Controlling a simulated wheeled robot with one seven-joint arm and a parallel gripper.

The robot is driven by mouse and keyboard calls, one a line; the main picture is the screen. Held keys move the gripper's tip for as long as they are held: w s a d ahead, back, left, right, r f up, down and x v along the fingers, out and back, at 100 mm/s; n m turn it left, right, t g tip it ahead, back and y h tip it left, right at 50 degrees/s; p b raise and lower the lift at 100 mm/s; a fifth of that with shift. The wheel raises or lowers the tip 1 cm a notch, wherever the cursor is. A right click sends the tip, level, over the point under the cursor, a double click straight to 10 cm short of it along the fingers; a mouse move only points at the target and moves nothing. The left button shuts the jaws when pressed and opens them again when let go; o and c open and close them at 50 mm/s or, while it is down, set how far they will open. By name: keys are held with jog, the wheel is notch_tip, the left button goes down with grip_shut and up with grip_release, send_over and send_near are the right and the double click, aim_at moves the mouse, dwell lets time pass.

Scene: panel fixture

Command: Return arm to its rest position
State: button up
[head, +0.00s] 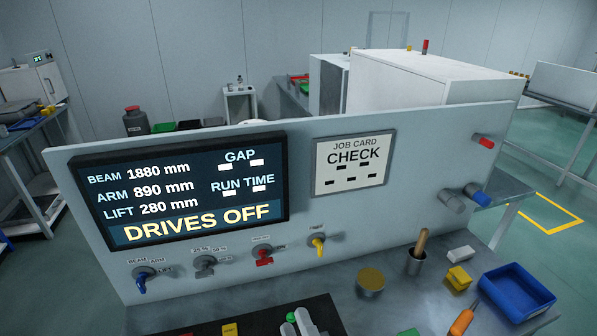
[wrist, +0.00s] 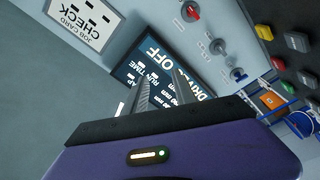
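My gripper (wrist: 163,75) shows in the wrist view, with two grey ribbed fingers rising from a purple body. The fingers stand apart, and part of the screen shows between them; I see nothing held. They point toward the upright panel (head: 420,130) and look apart from it. The dark screen (head: 180,195) on the panel reads DRIVES OFF in yellow; it also shows in the wrist view (wrist: 140,72). I cannot make out my gripper in the head view.
A job card (head: 352,165) reading CHECK hangs beside the screen. Blue (head: 141,282), grey, red and yellow knobs line the panel below. The bench holds a brown-topped tin (head: 370,279), a metal cup (head: 416,263), a yellow block (head: 459,277) and a blue tray (head: 545,296).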

jog(key=s+d+f+m+g+h+b, duration=0.1)
jog(key=s+d+f+m+h+b, duration=0.1)
jog(key=s+d+m, duration=0.3)
jog(key=s+d+f+m+g+h+b, duration=0.1)
jog(key=s+d+f+m+b, duration=0.3)
jog(key=s+d, duration=0.4)
jog(key=s+d+f+m+g+h+b, duration=0.1)
jog(key=s+d+f+m+h+b, duration=0.2)
jog(key=s, duration=1.3)
jog(key=d+f+m, duration=0.2)
jog(key=d+m, duration=0.1)
jog(key=d, duration=0.1)
jog(key=shift+s+f, duration=0.1)
